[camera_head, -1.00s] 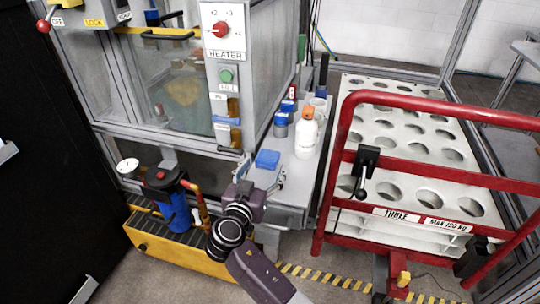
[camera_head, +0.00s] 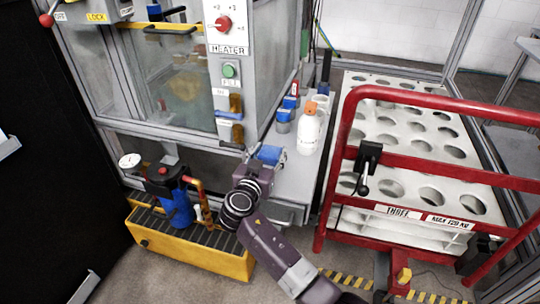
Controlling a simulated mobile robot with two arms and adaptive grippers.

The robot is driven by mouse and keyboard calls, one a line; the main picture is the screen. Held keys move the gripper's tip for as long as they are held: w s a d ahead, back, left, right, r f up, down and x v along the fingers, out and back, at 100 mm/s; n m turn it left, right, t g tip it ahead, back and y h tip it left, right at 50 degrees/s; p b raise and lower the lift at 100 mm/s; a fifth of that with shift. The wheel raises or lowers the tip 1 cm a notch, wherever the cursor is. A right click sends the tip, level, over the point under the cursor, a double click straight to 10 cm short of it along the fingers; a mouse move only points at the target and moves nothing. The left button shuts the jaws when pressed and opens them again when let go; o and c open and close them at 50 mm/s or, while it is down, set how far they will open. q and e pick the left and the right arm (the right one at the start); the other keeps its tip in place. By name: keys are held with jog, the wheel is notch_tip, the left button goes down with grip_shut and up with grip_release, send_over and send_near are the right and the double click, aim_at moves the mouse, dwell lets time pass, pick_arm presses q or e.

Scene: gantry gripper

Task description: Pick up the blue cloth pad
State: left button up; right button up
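The blue cloth pad (camera_head: 269,153) lies on the grey bench top, near its front left corner beside the heater cabinet. My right gripper (camera_head: 267,157) reaches over the bench's front edge to the pad. Its fingers are apart, one on each side of the pad, and the pad shows between them. The gripper body hides the pad's near edge, and I cannot tell whether the fingers touch it. My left gripper is not in view.
Behind the pad on the bench (camera_head: 295,180) stand a white bottle with an orange cap (camera_head: 309,130) and blue-capped jars (camera_head: 284,121). The heater cabinet (camera_head: 229,110) is close on the left. A red-railed cart (camera_head: 432,172) stands right. A yellow tray with a blue filter (camera_head: 180,208) is below left.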

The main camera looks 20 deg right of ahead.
jog(key=c, duration=0.4)
jog(key=shift+o, duration=0.2)
